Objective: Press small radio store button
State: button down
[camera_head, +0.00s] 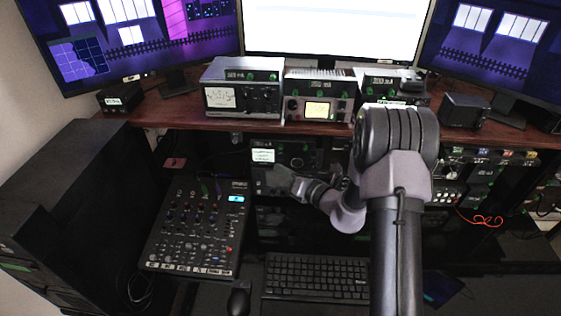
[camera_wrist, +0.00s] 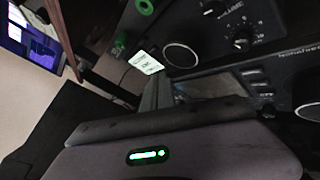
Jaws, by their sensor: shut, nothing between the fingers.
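A black radio unit (camera_head: 290,152) with a small lit display (camera_head: 262,155) sits on the shelf under the desk top. I cannot tell for sure whether it is the small radio, and no store button can be made out. My gripper (camera_head: 279,178) is shut and empty, just in front of the lower part of this unit. In the wrist view, my gripper (camera_wrist: 160,92) points at black panels with knobs (camera_wrist: 242,42), a lit white display (camera_wrist: 146,62) and a row of small buttons (camera_wrist: 258,84). Its body hides part of the panel, and contact cannot be told.
A mixer (camera_head: 197,225) lies left of my arm, with a keyboard (camera_head: 316,277) and mouse (camera_head: 238,300) in front. Several radios, including a silver one (camera_head: 243,90), stand on the wooden desk (camera_head: 170,108) above. A black cabinet (camera_head: 75,200) stands at the left.

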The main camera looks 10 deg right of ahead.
jog(key=shift+w+d, duration=0.1)
jog(key=shift+w, duration=0.3)
jog(key=shift+w+d, duration=0.1)
jog(key=shift+w, duration=0.2)
dwell(0.5)
dwell(0.3)
jog(key=shift+s+a, duration=0.2)
jog(key=shift+s, duration=0.55)
jog(key=shift+s, duration=0.1)
jog(key=s, duration=0.1)
jog(key=s+a, duration=0.1)
jog(key=s, duration=0.2)
jog(key=shift+s+a, duration=0.25)
jog(key=shift+a, duration=0.05)
